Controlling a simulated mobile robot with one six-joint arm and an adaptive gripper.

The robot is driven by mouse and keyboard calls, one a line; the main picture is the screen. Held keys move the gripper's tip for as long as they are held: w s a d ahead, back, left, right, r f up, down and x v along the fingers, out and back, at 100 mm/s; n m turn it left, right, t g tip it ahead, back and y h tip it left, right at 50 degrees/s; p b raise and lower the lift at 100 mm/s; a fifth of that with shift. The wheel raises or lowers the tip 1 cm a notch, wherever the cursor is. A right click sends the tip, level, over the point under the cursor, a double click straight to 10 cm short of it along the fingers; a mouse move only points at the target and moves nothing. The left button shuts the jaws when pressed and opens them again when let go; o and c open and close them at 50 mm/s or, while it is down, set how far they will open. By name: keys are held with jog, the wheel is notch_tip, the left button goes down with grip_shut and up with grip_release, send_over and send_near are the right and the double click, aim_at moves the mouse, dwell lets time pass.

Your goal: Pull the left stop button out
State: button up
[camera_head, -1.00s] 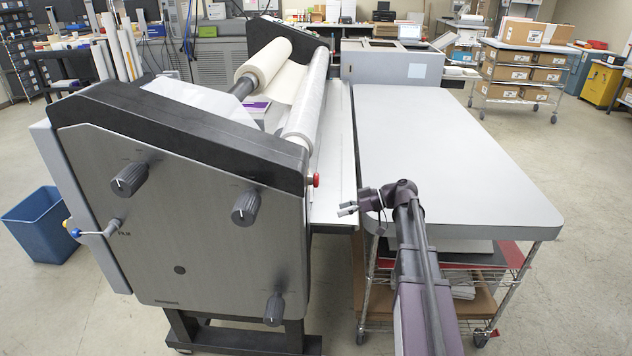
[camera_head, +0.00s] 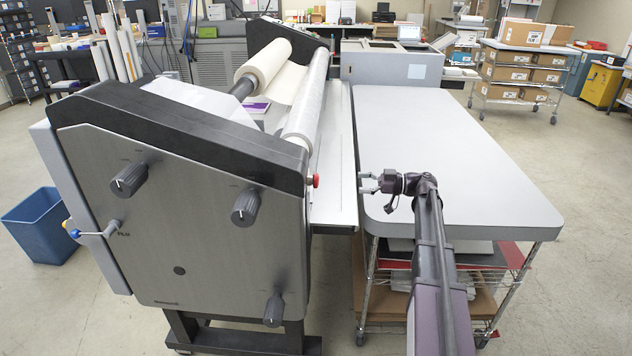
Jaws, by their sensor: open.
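A red stop button (camera_head: 316,181) sticks out from the right edge of the laminator's near side panel, just below the black top housing. It is the only stop button I can make out. My gripper (camera_head: 362,182) is to the right of the button at about the same height in the picture, with a clear gap between them. Its fingers are apart, empty and point left toward the laminator. Whether the button is pushed in or out is too small to tell.
The laminator (camera_head: 190,240) carries dark knobs and a blue-tipped lever (camera_head: 97,231) on its near panel. A grey table (camera_head: 460,160) stands at right, under my arm in the picture. A blue bin (camera_head: 40,225) stands at left. Open floor lies right of the table.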

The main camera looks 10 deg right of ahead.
aim_at(316, 180)
jog(key=x, duration=1.3)
jog(key=shift+a, duration=0.15)
